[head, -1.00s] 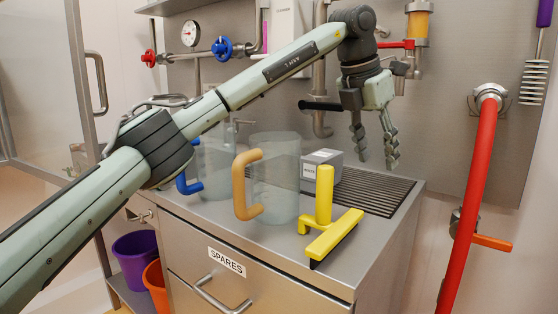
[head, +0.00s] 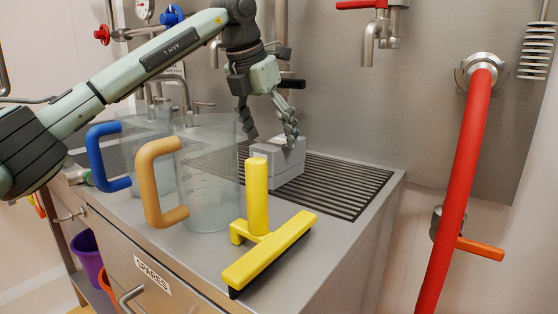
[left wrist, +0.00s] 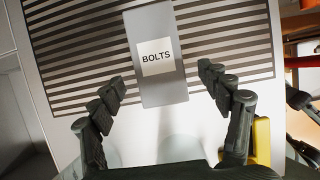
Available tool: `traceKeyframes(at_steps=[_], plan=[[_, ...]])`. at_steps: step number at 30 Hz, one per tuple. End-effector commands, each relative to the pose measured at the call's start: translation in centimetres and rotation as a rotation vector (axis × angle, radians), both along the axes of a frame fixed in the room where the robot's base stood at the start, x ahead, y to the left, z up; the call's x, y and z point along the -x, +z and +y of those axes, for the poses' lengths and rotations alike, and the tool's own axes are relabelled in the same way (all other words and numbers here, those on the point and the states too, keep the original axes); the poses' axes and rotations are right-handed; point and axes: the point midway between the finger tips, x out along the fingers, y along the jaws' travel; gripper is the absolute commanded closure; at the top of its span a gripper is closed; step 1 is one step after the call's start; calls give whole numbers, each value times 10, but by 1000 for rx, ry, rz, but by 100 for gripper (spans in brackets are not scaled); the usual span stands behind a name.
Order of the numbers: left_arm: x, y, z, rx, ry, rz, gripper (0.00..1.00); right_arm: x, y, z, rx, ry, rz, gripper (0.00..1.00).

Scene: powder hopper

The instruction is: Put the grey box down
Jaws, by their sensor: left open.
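In the left wrist view the box (left wrist: 163,92) shows from above, with a white label reading BOLTS. My left gripper (head: 273,136) is open at the box, with its fingers spread to either side of it. In the left wrist view the fingertips (left wrist: 162,77) stand apart from the box, with gaps on both sides.
A clear jug with an orange handle (head: 160,190) and one with a blue handle (head: 103,160) stand left of the box. A red hose (head: 462,170) hangs at right. The right part of the grate is clear.

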Motion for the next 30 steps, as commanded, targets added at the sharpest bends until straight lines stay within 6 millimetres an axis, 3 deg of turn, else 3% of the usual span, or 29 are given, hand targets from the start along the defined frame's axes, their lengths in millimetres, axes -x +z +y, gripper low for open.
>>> traceKeyframes(at_steps=[15,30], plan=[[-24,-54,-17,0,0,2,23,1,-17,0,-8,0,11,60],[-25,-59,-18,0,0,0,23,-3,-17,1,-11,1,3,60]])
